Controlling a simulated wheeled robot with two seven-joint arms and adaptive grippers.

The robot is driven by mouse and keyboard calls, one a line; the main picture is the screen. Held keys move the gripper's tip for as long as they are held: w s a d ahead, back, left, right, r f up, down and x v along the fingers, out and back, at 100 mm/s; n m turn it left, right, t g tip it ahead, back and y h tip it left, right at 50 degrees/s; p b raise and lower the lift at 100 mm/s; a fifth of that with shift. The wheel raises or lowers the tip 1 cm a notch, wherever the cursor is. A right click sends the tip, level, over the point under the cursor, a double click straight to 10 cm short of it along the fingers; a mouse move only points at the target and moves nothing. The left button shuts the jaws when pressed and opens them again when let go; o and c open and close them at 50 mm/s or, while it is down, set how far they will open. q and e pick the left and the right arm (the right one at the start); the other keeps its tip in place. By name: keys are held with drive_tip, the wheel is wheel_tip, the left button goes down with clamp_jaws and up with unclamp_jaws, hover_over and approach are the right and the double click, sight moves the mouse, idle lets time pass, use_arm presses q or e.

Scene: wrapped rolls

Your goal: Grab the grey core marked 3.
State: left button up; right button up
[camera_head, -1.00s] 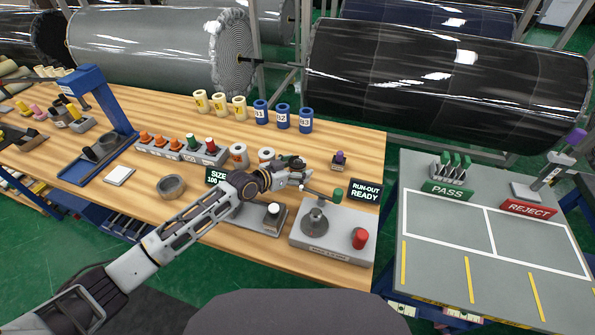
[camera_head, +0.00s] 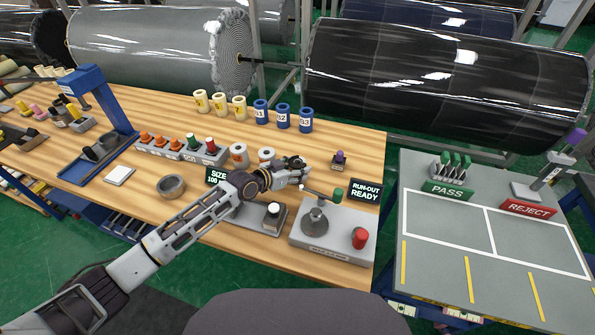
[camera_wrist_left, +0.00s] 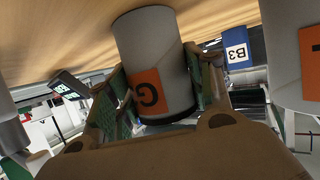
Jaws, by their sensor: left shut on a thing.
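My left gripper (camera_head: 299,170) is at the right end of the row of grey cores on the bench. In the left wrist view its fingers (camera_wrist_left: 162,88) are shut on a grey core (camera_wrist_left: 152,42) with an orange label, one finger on each side. In the head view the held core is mostly hidden by the gripper. Two other grey cores with orange marks, one (camera_head: 239,158) and another (camera_head: 266,155), stand left of the gripper. My right gripper is not in view.
Blue cores (camera_head: 283,117) and cream cores with yellow labels (camera_head: 220,103) stand behind. A grey fixture plate (camera_head: 338,240) with a red knob (camera_head: 360,238) is in front. The PASS/REJECT table (camera_head: 440,225) is farther right.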

use_arm(q)
drive_tip(key=shift+r, duration=0.2)
drive_tip(key=shift+r, duration=0.5)
wheel_tip(320, 180, up, 8)
drive_tip(key=shift+f, duration=0.1)
drive_tip(key=shift+r, duration=0.45)
